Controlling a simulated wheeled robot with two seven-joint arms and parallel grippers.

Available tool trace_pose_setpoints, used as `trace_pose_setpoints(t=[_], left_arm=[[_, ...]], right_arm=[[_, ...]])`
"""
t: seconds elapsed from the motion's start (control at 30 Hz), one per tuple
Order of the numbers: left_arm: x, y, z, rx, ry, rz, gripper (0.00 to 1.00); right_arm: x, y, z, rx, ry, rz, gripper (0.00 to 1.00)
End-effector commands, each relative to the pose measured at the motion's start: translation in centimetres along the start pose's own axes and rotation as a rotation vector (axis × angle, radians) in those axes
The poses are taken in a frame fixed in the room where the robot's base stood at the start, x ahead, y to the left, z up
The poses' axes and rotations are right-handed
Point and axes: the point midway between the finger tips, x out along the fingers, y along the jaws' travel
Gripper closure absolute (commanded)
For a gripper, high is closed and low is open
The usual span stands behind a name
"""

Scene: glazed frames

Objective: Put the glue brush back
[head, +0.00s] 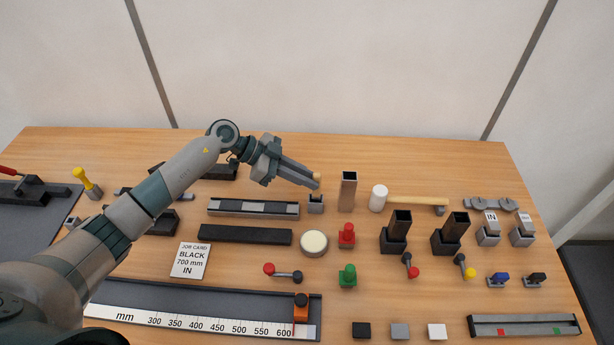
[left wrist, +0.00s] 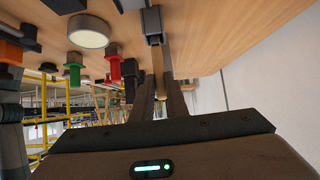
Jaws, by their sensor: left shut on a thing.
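My left gripper (head: 312,181) is shut on the glue brush, whose tan handle (left wrist: 158,62) shows between the fingers in the left wrist view. In the head view only a small tan end of the brush (head: 317,177) shows at the fingertips. A small grey holder block (head: 316,204) stands on the bench just below the fingertips, and it also shows in the left wrist view (left wrist: 153,20). The handle lines up with this block. I cannot tell whether the brush's lower end is inside it. My right gripper is not in view.
A round cream-topped pot (head: 314,242) and a red knob piece (head: 346,235) are in front. The bench behind the holder is clear.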

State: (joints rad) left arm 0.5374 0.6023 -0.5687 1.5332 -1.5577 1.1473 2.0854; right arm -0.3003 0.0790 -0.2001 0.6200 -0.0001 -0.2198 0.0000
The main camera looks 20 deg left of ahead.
Motion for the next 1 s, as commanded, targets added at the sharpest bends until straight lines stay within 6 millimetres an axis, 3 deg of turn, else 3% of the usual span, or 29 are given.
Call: trace_pose_setpoints(t=[0.13,0.17,0.2,0.27,0.7,1.0], left_arm=[[0.2,0.0,0.2,0.0,0.0,0.0,1.0],[0.2,0.0,0.2,0.0,0.0,0.0,0.84],[0.1,0.0,0.2,0.0,0.0,0.0,0.75],[0.1,0.0,0.2,0.0,0.0,0.0,0.65],[-0.3,-0.1,0.3,0.001,0.0,-0.001,0.65],[-3.7,-0.1,0.6,0.002,-0.003,-0.003,0.65]], right_arm=[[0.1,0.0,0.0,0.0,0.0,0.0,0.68],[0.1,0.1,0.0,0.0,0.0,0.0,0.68],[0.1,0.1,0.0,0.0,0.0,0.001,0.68],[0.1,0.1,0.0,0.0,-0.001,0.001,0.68],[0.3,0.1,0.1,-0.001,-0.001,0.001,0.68],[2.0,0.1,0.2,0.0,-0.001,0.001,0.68]])
